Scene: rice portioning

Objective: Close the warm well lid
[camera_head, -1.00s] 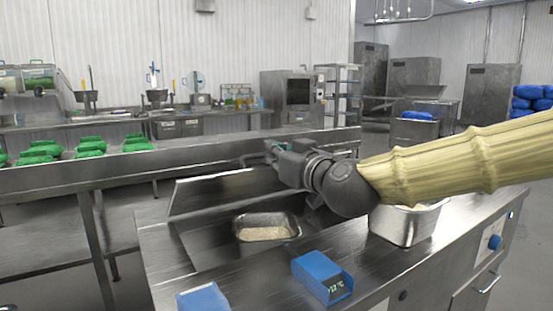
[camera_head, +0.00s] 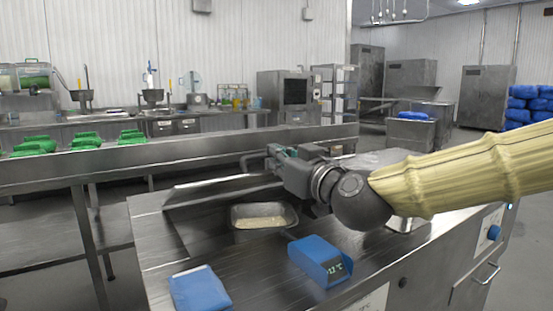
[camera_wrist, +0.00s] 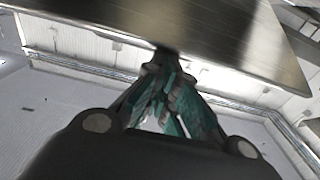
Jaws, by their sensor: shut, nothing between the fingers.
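The warm well lid (camera_head: 215,188) is a flat steel panel, tilted up behind the well in the head view. The well is open in front of it, and a steel pan of rice (camera_head: 237,221) sits there. My gripper (camera_head: 268,162) is at the lid's upper right edge, its fingers together and empty. In the wrist view, a broad steel panel (camera_wrist: 225,30), apparently the lid, fills the top, and my closed fingertips (camera_wrist: 165,65) are at its edge. I cannot tell whether they touch it. My forearm hides part of the counter's right side.
A blue device with a temperature display (camera_head: 318,256) and a blue box (camera_head: 199,289) stand on the front counter. A steel container (camera_head: 405,223) is partly hidden under my arm. A long steel table (camera_head: 100,168) with green items (camera_head: 88,140) runs behind.

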